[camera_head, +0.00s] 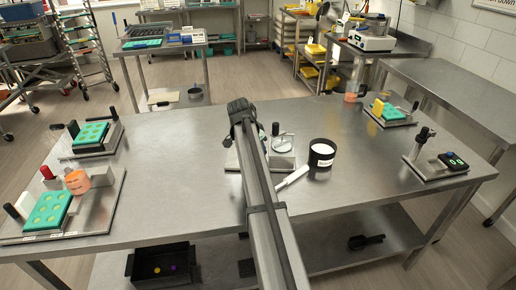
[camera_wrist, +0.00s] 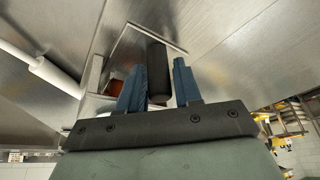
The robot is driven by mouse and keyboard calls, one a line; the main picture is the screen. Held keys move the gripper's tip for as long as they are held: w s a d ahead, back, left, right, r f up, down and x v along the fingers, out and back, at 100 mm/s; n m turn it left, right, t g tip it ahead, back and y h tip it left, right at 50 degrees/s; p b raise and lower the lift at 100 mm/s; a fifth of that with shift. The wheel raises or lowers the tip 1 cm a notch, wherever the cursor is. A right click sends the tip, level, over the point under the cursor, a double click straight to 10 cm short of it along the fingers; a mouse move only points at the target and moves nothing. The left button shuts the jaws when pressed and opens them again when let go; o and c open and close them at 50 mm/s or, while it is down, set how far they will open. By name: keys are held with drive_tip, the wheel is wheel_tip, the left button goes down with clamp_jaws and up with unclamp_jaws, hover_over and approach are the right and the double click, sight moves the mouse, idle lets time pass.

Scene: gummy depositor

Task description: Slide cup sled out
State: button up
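In the wrist view, my gripper (camera_wrist: 159,80) has its two blue fingers apart. An upright-looking black cylindrical handle (camera_wrist: 156,60) stands between them. The left finger is close to or against the handle, and a gap shows on the right side. The handle rises by a metal plate and frame; I cannot tell for sure that it belongs to the cup sled. An orange-brown piece (camera_wrist: 120,80) shows behind the left finger. In the head view, the metal station (camera_head: 284,160) at mid-table carries a round metal disc (camera_head: 282,143) and a black knob (camera_head: 275,129). My arm hides its left part and my gripper.
A black pot (camera_head: 321,160) with a white handle (camera_head: 293,178) stands right of the station. Green mould trays (camera_head: 48,210) sit at the left, another (camera_head: 391,112) at the back right. A box with a green display (camera_head: 453,162) is at the right. The front-right table is clear.

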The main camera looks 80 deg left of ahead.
clamp_jaws()
idle(0.3)
